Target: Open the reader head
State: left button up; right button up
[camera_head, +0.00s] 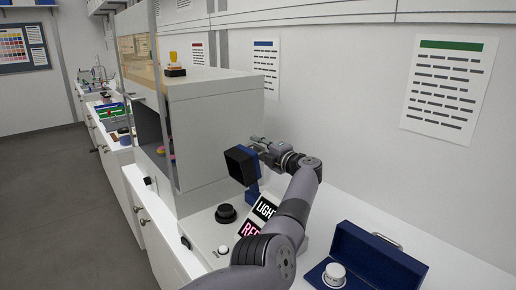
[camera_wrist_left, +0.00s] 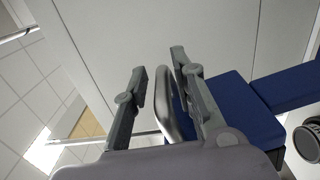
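The reader head (camera_head: 241,164) is a block with a black square face and blue sides on a blue post, above a white base with a sloped panel. In the left wrist view its blue body (camera_wrist_left: 248,112) is at the right, beside a curved metal handle (camera_wrist_left: 170,108). My left gripper (camera_head: 257,142) is at the head's upper right side in the head view. In the wrist view the left gripper (camera_wrist_left: 160,68) is open, its fingers apart on either side of the handle. Whether either finger touches it I cannot tell. My right gripper is in neither view.
The base has a black round part (camera_head: 226,213) and a dark panel (camera_head: 255,222) with "LIGHT" and pink lettering. A grey cabinet (camera_head: 215,130) stands close on the left. An open blue case (camera_head: 375,255) with a white round piece (camera_head: 335,273) is at the lower right.

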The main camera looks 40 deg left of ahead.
pick_arm(q)
jog(key=shift+o, duration=0.6)
jog(key=shift+f, duration=0.15)
jog(key=shift+s+d, duration=0.1)
jog(key=shift+d, duration=0.35)
jog(key=v, duration=1.1)
jog(key=shift+s, duration=0.1)
jog(key=shift+a, duration=0.1)
